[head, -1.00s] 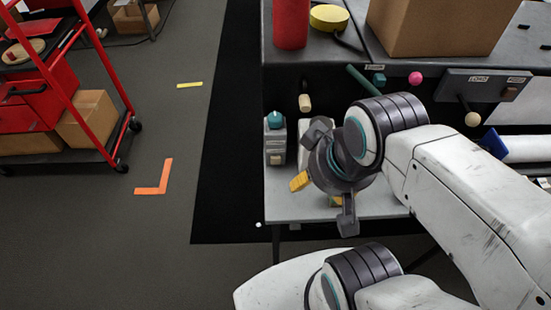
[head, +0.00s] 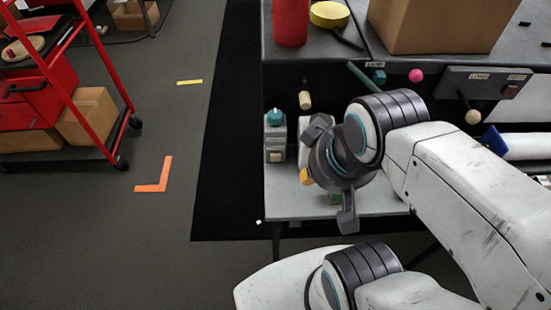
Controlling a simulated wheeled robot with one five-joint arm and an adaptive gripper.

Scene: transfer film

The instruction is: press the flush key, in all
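My gripper (head: 335,172) is seen from behind over the grey shelf at the front of the bench. Grey finger parts show at its upper left and below it. The fingertips are largely hidden behind the wrist, so how far apart they are is unclear. A small yellow-orange piece (head: 306,177) shows at its left edge; I cannot tell whether it belongs to the gripper. A green piece (head: 335,198) shows just below, partly covered. A grey box (head: 275,141) with a teal knob and a cream key stands left of the gripper. I cannot tell which control is the flush key.
A cream-tipped lever (head: 305,100), a teal block (head: 379,76), a pink ball (head: 416,76) and a lever panel (head: 483,83) line the bench front. A cardboard box (head: 438,25) and a red cylinder (head: 290,22) stand on top.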

